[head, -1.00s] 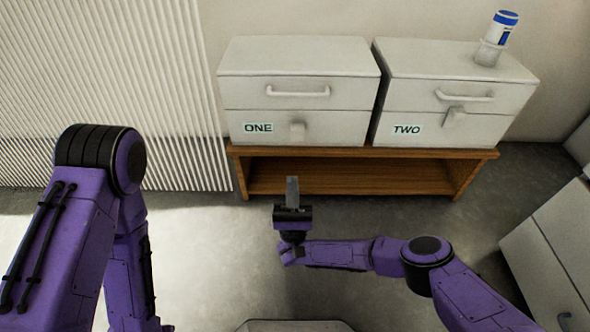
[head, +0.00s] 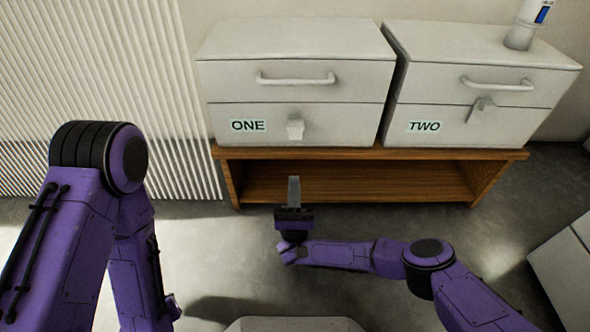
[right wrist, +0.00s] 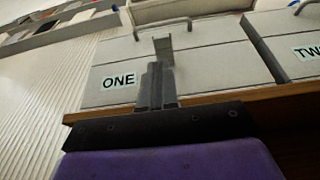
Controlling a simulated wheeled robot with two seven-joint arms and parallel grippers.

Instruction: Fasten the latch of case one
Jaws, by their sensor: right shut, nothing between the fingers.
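Case one (head: 340,128) is a pale grey box with a lid, a bar handle (head: 295,79) and a "ONE" label, standing on a wooden bench. Its latch (head: 295,129) is a small grey tab low on the front, below the lid seam; it also shows in the right wrist view (right wrist: 163,46). My right gripper (head: 293,182) is shut and empty, in front of the bench and below the latch in the head view. In the right wrist view its fingers (right wrist: 155,70) point toward the latch and overlap its lower part in the picture; contact cannot be told. My left gripper is out of view.
Case two (head: 455,127) stands to the right, its latch (head: 481,108) sitting higher, near the seam. A bottle in a clear holder (head: 521,35) is on its lid. The wooden bench (head: 370,154) has an empty shelf. Clear floor lies in front; a pale cabinet (head: 565,265) is at right.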

